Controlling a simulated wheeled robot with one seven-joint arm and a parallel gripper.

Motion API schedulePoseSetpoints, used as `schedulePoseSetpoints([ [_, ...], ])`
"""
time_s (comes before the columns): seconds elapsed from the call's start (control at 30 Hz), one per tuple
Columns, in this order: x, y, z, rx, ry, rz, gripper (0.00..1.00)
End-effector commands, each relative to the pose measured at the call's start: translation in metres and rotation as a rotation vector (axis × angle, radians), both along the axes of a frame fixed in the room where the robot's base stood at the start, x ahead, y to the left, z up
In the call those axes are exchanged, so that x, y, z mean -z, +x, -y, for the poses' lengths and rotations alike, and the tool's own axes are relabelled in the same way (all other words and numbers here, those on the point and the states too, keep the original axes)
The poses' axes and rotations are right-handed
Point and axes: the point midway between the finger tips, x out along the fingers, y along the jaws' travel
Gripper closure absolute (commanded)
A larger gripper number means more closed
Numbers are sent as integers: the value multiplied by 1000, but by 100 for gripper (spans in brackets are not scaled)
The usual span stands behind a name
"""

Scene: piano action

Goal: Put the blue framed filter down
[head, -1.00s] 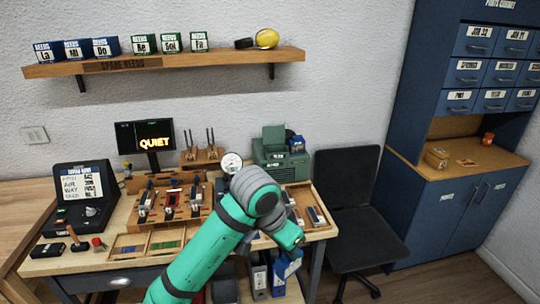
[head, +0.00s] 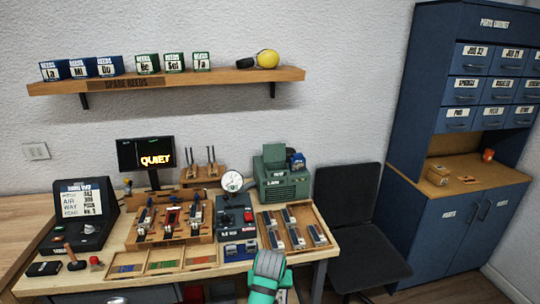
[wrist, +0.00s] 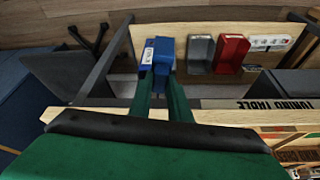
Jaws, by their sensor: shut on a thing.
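My gripper (wrist: 163,85) is shut on a blue piece in the wrist view, which I take to be the blue framed filter (wrist: 163,68). A white label strip shows at the left of the blue shape. The filter's far end overlaps other blue in the picture, so I cannot tell where it ends, or whether it touches the surface behind it. In the head view my arm reaches down past the table's front edge at the right, and the gripper and filter are out of sight there.
Beyond the fingertips a pale wooden shelf (wrist: 265,31) holds a grey bin (wrist: 200,52), a red bin (wrist: 231,52) and a white item (wrist: 268,42). The tuning table (head: 120,281) carries trays and devices. A black chair (head: 350,215) stands right of it.

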Motion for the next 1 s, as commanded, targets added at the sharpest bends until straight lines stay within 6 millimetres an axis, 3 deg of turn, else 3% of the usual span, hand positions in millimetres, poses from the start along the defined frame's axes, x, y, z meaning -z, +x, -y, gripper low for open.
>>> schedulePoseSetpoints([
  [0.27,38,-21,2,-4,-17,1,99],
  [0.7,137,-105,4,-4,-32,8,99],
  [1.0,183,-162,2,-7,-12,2,99],
])
